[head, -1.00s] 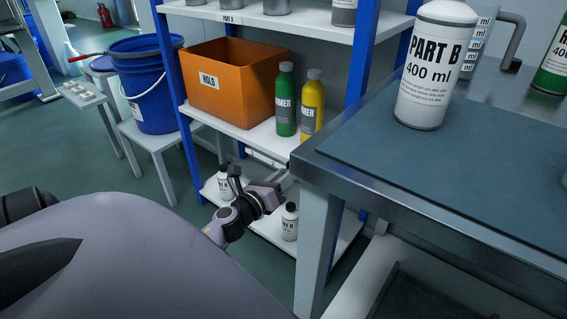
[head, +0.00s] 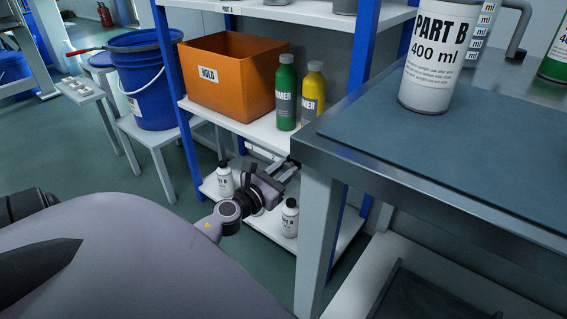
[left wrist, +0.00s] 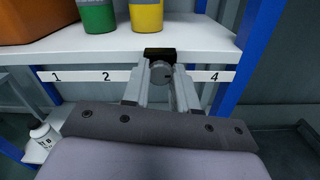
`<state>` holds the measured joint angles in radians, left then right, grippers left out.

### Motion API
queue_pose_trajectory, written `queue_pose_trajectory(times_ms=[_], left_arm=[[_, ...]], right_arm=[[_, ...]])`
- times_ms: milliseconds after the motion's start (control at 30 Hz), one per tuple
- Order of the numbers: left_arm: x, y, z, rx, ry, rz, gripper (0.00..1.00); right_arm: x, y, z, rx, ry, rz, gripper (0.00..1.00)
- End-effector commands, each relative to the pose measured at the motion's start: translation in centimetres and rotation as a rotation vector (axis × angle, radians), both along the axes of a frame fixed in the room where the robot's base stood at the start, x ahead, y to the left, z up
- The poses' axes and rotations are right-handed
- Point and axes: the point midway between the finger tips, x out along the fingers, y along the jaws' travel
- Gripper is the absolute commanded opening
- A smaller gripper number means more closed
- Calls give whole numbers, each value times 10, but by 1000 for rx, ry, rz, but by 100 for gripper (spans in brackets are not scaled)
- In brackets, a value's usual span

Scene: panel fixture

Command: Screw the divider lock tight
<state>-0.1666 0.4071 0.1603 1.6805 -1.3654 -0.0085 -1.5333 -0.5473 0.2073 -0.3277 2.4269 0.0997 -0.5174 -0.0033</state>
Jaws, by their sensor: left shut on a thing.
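The divider lock is a round grey knob (left wrist: 161,73) under a black bracket (left wrist: 159,54) at the front edge of the shelf, seen in the left wrist view. My left gripper (left wrist: 160,80) has one finger on each side of the knob and is shut on it. In the head view my left gripper (head: 289,166) reaches the shelf's front edge below the green and yellow bottles. The knob cannot be made out there. My right gripper is not in view.
The shelf (head: 232,122) holds an orange box (head: 225,75), a green bottle (head: 285,95) and a yellow bottle (head: 313,92). A workbench (head: 440,160) stands close on the right. White bottles stand on the lower shelf, one (head: 290,218) below my gripper.

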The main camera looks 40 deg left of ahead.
Motion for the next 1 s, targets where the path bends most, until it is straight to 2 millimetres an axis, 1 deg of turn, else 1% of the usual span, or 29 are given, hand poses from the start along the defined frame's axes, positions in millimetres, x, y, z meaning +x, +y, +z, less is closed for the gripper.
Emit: queue_pose_trajectory(times_ms=[433, 467, 500, 533, 833, 933, 1000], left_arm=[[0, 0, -1, 10, 4, 1, 0], [0, 0, -1, 10, 4, 1, 37], [0, 0, -1, 10, 3, 0, 50], [0, 0, -1, 9, 3, 0, 53], [-1, 0, -1, 8, 2, 0, 53], [-7, -1, -1, 8, 2, 0, 53], [-14, -2, -2, 7, 3, -1, 53]], right_arm=[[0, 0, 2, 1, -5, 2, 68], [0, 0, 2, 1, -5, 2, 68], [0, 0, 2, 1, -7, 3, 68], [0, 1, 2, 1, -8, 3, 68], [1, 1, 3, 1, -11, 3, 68], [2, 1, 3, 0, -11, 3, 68], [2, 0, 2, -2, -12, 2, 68]])
